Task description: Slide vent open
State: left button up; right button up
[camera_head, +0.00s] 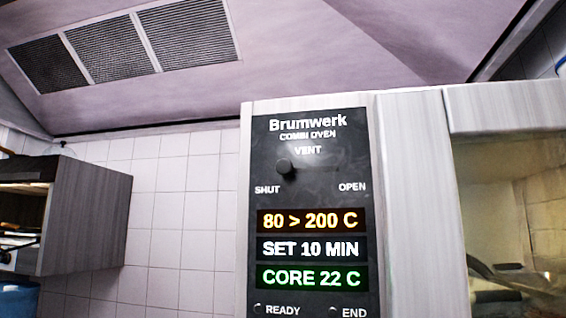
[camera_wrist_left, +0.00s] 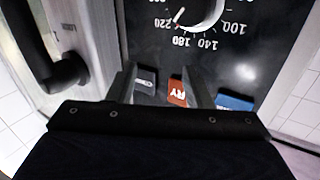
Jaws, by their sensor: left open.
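The vent slider's round black knob (camera_head: 284,167) is on the dark oven panel (camera_head: 325,187) in the head view. It sits at the left, above the word SHUT and away from OPEN. Neither gripper shows in the head view. In the left wrist view my left gripper (camera_wrist_left: 160,70) is open, with nothing seen between its fingers. Its fingers are in front of a lower panel with a temperature dial (camera_wrist_left: 205,12) and coloured buttons. The vent knob is not in the wrist view.
A black bar handle (camera_wrist_left: 52,70) is left of the fingers in the wrist view. An orange button (camera_wrist_left: 177,92) and a blue button (camera_wrist_left: 235,103) are near the fingers. In the head view a grey cabinet (camera_head: 85,215) hangs left and an oven window (camera_head: 510,225) is right.

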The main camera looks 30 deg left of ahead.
pick_arm(q)
notch_tip(320, 180, up, 19)
jog(key=t+y+p, duration=0.1)
jog(key=t+y, duration=0.1)
jog(key=t, duration=0.4)
jog(key=n+t+y, duration=0.3)
jog(key=n+y, duration=0.3)
jog(key=y, duration=0.2)
send_near(284, 170)
jog(key=w, duration=0.2)
jog(key=shift+n+y, duration=0.3)
jog(key=shift+y, duration=0.4)
jog(key=p+x, duration=0.1)
jog(key=x, duration=0.1)
jog(key=p+x, duration=0.1)
jog(key=x, duration=0.1)
jog(key=s+p+x, duration=0.1)
jog(key=x, duration=0.1)
jog(key=shift+w+r, duration=0.3)
jog(key=shift+r, duration=0.4)
jog(key=shift+w+a+r+p, duration=0.15)
jog(key=shift+w+r+p, duration=0.25)
jog(key=shift+w+p, duration=0.05)
grip_shut()
